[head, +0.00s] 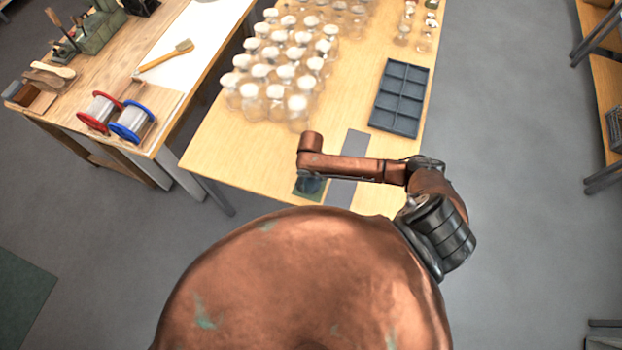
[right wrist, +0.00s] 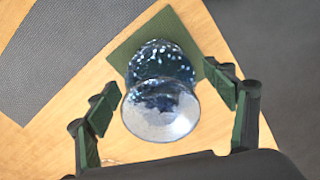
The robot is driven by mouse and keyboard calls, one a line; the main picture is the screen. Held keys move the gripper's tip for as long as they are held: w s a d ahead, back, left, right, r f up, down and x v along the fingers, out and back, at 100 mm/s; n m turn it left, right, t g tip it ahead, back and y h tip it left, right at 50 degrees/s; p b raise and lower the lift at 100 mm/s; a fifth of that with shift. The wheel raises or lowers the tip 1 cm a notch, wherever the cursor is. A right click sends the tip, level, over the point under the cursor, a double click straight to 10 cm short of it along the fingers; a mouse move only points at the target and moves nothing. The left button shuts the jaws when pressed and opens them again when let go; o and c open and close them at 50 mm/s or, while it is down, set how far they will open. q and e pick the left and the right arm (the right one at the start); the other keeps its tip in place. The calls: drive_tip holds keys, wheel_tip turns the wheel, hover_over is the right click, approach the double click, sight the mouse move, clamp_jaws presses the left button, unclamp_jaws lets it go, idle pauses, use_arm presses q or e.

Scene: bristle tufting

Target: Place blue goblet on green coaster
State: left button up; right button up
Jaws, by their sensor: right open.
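The blue goblet (right wrist: 160,75) has a dark, speckled, glassy body and a pale round end facing the camera in the right wrist view. Its far end is over the green coaster (right wrist: 124,51), a flat square, and it seems to stand on it. In the head view the blue goblet (head: 309,185) and green coaster (head: 299,196) show partly below my right arm. My right gripper (right wrist: 170,92) is open, one finger on each side of the goblet, with gaps visible. In the head view its fingers are hidden by the arm. My left gripper is not in view.
A grey strip (head: 348,168) lies right of the coaster. A dark compartment tray (head: 400,96) is beyond it. Many white-topped glass vessels (head: 283,72) crowd the table's far left part. The table's near edge is close to the coaster.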

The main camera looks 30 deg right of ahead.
wheel_tip(320, 180, up, 11)
drive_tip(key=shift+r, duration=0.15)
idle(0.4)
